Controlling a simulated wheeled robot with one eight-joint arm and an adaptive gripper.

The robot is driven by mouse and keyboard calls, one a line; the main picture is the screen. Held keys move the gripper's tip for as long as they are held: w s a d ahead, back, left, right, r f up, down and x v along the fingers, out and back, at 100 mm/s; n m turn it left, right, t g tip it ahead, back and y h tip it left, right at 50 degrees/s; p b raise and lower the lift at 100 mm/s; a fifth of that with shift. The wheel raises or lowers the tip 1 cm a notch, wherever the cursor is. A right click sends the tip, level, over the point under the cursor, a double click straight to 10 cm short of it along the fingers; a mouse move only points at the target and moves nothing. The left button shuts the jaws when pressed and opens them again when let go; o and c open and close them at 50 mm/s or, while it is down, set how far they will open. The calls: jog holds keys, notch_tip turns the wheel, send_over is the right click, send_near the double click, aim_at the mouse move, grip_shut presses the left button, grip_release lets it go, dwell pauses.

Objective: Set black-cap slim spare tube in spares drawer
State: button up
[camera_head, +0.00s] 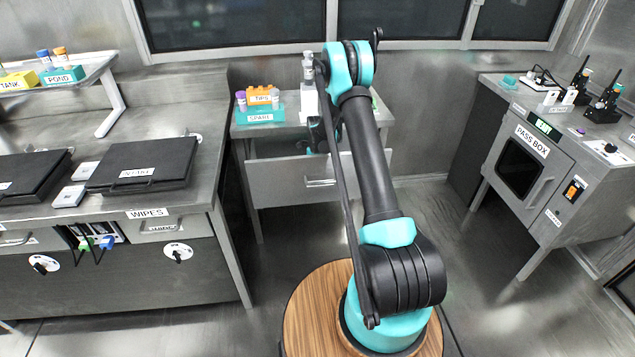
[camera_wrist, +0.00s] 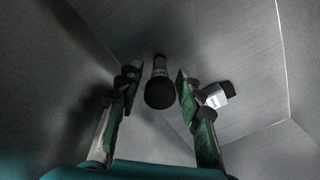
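In the wrist view, a slim tube with a black cap (camera_wrist: 160,94) and a pale labelled body sits between my two fingers, its cap towards the camera. My gripper (camera_wrist: 158,80) is open around it, with a narrow gap showing at each side. In the head view my gripper (camera_head: 322,135) is low at the open spares drawer (camera_head: 285,184), mostly hidden behind my arm. The wrist view shows grey drawer-like walls and floor around the tube. Whether the tube rests on the floor is hard to tell.
A second, shorter black-and-white labelled piece (camera_wrist: 214,97) lies right of my right finger. On the table behind the drawer stand a teal SPARE rack (camera_head: 261,116), an orange TIPS box (camera_head: 260,95) and a white bottle-like device (camera_head: 308,90). The wipes bench (camera_head: 215,150) stands left.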

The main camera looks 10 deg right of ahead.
notch_tip(320, 180, up, 8)
jog(key=shift+r, duration=0.15)
dwell(1.1)
